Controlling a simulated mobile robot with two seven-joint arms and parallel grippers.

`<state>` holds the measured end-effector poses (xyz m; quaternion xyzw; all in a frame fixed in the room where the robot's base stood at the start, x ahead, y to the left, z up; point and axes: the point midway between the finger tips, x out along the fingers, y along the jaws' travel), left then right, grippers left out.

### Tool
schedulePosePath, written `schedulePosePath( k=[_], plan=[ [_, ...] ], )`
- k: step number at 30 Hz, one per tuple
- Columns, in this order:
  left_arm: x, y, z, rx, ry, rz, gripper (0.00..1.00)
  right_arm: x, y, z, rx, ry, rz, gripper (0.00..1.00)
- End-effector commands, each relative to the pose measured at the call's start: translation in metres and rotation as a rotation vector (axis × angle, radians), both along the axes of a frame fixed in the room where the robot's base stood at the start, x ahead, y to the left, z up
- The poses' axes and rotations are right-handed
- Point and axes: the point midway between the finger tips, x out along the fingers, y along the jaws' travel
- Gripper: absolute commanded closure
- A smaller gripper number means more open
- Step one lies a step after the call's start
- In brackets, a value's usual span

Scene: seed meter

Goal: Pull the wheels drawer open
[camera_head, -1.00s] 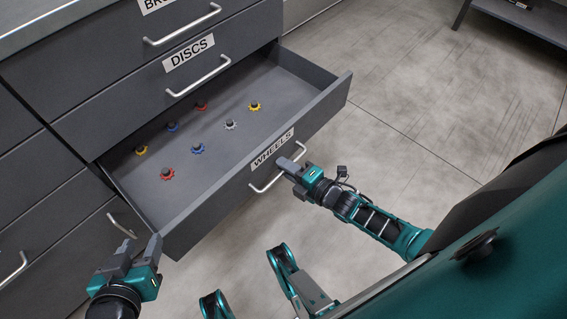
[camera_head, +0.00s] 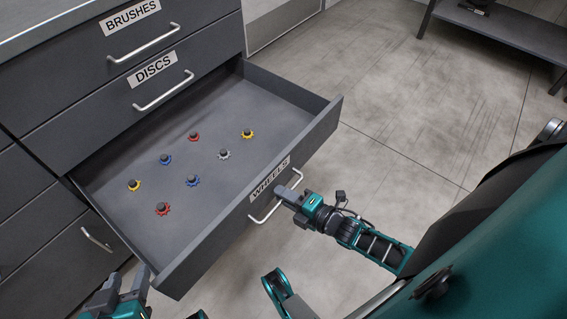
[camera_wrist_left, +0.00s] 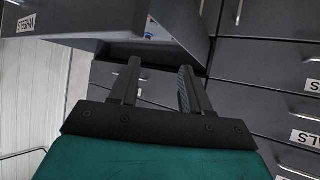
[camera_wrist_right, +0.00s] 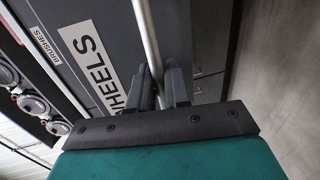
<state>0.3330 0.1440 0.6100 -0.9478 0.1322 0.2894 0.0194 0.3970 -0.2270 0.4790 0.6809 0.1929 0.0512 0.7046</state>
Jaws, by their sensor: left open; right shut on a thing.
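The wheels drawer (camera_head: 225,229) is pulled out from the grey cabinet, with its floor and contents in view. Its label WHEELS (camera_head: 269,180) is on the front and also shows in the right wrist view (camera_wrist_right: 90,62). Several small toothed wheels in red, blue, yellow and white, such as a red one (camera_head: 162,209), stand on its floor. My right gripper (camera_head: 284,192) is shut on the drawer's bar handle (camera_wrist_right: 148,32). My left gripper (camera_wrist_left: 155,80) is open and empty, near the drawer's front left corner.
The closed discs drawer (camera_head: 110,110) and brushes drawer (camera_head: 90,50) are above. Another closed drawer (camera_head: 60,245) is at the lower left. A dark low shelf (camera_head: 500,25) stands at the back right. The floor (camera_head: 400,110) between is clear.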

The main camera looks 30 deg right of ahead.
Motion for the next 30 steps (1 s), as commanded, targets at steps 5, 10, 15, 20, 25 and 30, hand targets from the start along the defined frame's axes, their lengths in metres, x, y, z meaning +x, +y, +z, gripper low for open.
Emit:
schedulePosePath(
  k=[5, 10, 15, 20, 25, 30],
  plan=[
    [0.0, 0.0, 0.0, 0.001, 0.0, 0.0, 0.53, 0.0, -0.001, 0.0, 0.0, 0.0, -0.002, 1.0],
    [0.0, 0.0, 0.0, 0.001, 0.0, 0.0, 0.53, 0.0, -0.001, 0.0, 0.0, 0.0, -0.002, 0.8],
    [0.0, 0.0, 0.0, 0.0, 0.001, 0.0, 0.53, 0.0, -0.001, 0.0, 0.0, 0.0, -0.001, 0.71],
    [0.0, 0.0, 0.0, 0.0, 0.001, 0.0, 0.53, 0.0, -0.001, 0.0, 0.0, 0.0, -0.001, 0.71],
    [0.0, 0.0, 0.005, 0.001, -0.001, 0.0, 0.53, -0.014, -0.005, 0.004, -0.001, 0.003, -0.001, 0.71],
    [0.0, 0.002, 0.011, 0.004, -0.003, 0.003, 0.53, -0.046, -0.017, 0.012, -0.002, 0.005, -0.001, 0.71]
  ],
)
